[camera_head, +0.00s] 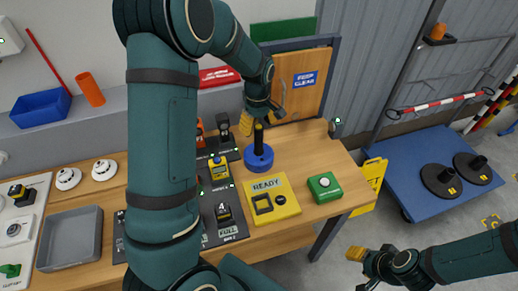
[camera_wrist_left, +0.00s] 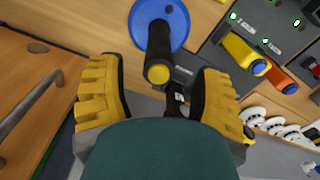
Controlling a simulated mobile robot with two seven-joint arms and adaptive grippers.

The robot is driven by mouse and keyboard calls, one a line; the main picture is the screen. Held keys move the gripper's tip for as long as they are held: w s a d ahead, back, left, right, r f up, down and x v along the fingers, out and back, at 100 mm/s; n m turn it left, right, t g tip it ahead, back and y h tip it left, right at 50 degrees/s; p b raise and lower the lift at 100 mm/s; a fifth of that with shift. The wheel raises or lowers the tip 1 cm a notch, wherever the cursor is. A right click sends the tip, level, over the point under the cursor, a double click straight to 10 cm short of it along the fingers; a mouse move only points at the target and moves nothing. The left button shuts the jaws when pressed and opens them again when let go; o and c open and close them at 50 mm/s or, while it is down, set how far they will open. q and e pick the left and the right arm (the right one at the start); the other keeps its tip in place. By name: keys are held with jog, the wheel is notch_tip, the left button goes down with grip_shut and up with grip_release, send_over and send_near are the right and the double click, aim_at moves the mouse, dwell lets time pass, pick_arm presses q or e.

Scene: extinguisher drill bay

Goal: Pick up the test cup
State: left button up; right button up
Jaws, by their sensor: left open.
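What looks like the test cup (camera_head: 258,159) is a round blue piece with an upright black handle, standing on the wooden table in the head view. In the left wrist view the blue cup (camera_wrist_left: 178,22) is at the top, and its black handle with a yellow end points towards the camera. My left gripper (camera_head: 263,113) is above it, over the handle's top. In the left wrist view its yellow fingers (camera_wrist_left: 160,80) are wide apart, with the handle's end between or just beyond their tips. My right gripper (camera_head: 362,266) is low at the lower right, away from the table; its opening is unclear.
A wooden cabinet door (camera_head: 297,82) stands behind. A blue cart (camera_head: 412,178) is at the right. My left arm hides mid-table.

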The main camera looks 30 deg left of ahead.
aim_at(259, 138)
pick_arm(q)
jog(key=shift+d+f, duration=0.2)
jog(key=shift+f, duration=2.6)
grip_shut()
